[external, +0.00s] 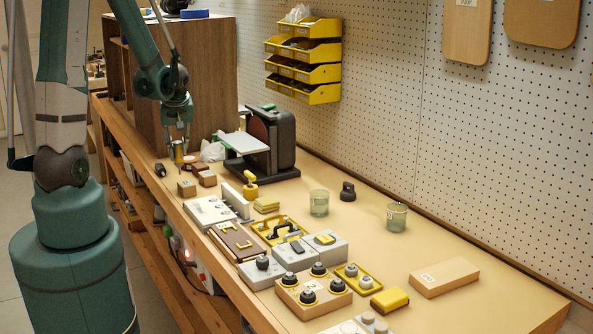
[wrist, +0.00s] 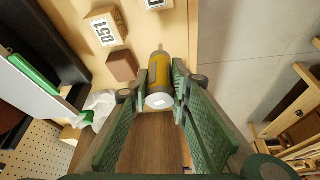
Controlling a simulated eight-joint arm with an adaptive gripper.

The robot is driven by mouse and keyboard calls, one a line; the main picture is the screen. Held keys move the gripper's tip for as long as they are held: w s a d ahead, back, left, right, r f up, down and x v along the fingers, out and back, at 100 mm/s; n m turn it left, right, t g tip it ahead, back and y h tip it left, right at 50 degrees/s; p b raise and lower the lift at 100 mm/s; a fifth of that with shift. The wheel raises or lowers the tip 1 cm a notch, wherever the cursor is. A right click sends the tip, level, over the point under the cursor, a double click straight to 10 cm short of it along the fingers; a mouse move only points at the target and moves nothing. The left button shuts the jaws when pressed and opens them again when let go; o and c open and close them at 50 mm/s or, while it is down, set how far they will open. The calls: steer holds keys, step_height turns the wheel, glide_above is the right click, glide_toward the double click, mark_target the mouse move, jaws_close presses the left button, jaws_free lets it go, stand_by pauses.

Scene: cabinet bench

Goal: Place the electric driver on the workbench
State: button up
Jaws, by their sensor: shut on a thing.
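The electric driver is a yellow and grey cylinder with a pale end cap and a thin tip; it shows in the wrist view (wrist: 160,78). My gripper (wrist: 162,92) is shut on it, one green finger on each side. In the external view my gripper (external: 178,138) is in front of the wooden cabinet, with the yellow driver body (external: 179,153) below it. The driver is over the workbench (external: 345,255), near its front edge. I cannot tell whether its tip touches the top.
A wooden cabinet (external: 205,75) stands close behind my gripper. Small wooden blocks (external: 187,188), a crumpled white bag (external: 212,151) and a belt sander (external: 270,145) are nearby. A small black item (external: 160,170) lies by the front edge. Boxes and knobs crowd the middle bench.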

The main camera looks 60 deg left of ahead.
mark_target(179, 157)
steer(key=shift+f+b, duration=0.3)
steer(key=shift+f, duration=1.55)
steer(key=shift+f, duration=0.15)
steer(key=o, duration=1)
steer(key=shift+r, duration=0.3)
steer(key=w+p+v, duration=0.1)
steer(key=p+v, duration=0.1)
steer(key=v, duration=0.9)
steer(key=shift+s+d+r, duration=0.2)
steer(key=shift+s+r, duration=0.1)
steer(key=shift+s, duration=0.2)
